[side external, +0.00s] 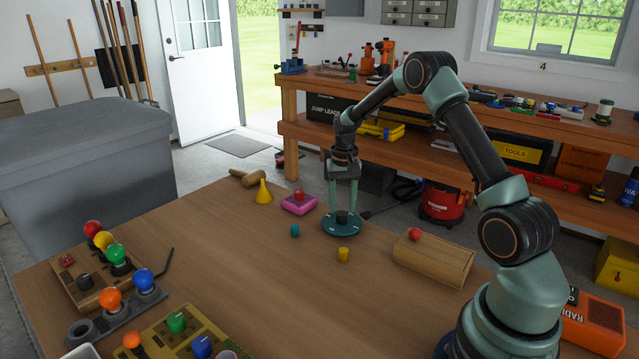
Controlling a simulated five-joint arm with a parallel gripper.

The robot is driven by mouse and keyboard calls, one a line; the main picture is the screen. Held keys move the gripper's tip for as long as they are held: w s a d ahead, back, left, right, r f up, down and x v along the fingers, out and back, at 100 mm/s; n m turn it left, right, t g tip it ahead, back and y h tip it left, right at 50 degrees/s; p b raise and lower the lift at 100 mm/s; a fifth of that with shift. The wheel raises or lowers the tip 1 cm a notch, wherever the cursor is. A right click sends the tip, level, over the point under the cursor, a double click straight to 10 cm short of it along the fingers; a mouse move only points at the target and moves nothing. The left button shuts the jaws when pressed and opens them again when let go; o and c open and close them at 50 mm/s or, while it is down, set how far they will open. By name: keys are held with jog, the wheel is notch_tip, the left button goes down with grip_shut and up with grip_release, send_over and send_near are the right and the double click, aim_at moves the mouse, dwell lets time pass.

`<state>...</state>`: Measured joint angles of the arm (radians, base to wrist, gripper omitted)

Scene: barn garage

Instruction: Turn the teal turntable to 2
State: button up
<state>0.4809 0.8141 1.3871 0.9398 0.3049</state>
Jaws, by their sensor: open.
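The teal turntable (342,230) is a flat round disc near the far edge of the wooden table, with a dark knob (342,217) standing at its middle. My gripper (343,206) points straight down over it, open, with one finger to the left and one to the right of the knob. The fingertips are low, near the top of the knob. I cannot tell whether they touch it. Any numbers or marks on the turntable are too small to read, so its present setting does not show.
A teal piece (295,230) and a yellow cylinder (343,254) stand close to the turntable. A pink block (298,205), yellow cone (263,192) and mallet (246,178) lie left. A wooden box (432,262) stands right. The table's middle is clear.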

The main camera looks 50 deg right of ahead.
jog(key=shift+r, duration=3)
jog(key=shift+a+r, duration=0.2)
jog(key=shift+r, duration=0.1)
jog(key=s+a+r+n+t, duration=0.2)
jog(key=a+r, duration=0.5)
jog(key=r, duration=0.1)
jog(key=s+a+r+n+t, duration=0.1)
jog(key=s+a+r+n, duration=0.1)
jog(key=s+a, duration=0.5)
jog(key=s+a+r+n+t, duration=0.2)
jog(key=s+a+r+n, duration=0.1)
jog(key=s+a+n, duration=0.2)
jog(key=s+a, duration=0.2)
jog(key=a, duration=0.1)
jog(key=shift+a+r+t, duration=0.15)
jog(key=shift+a+t, duration=0.15)
jog(key=shift+a, duration=0.1)
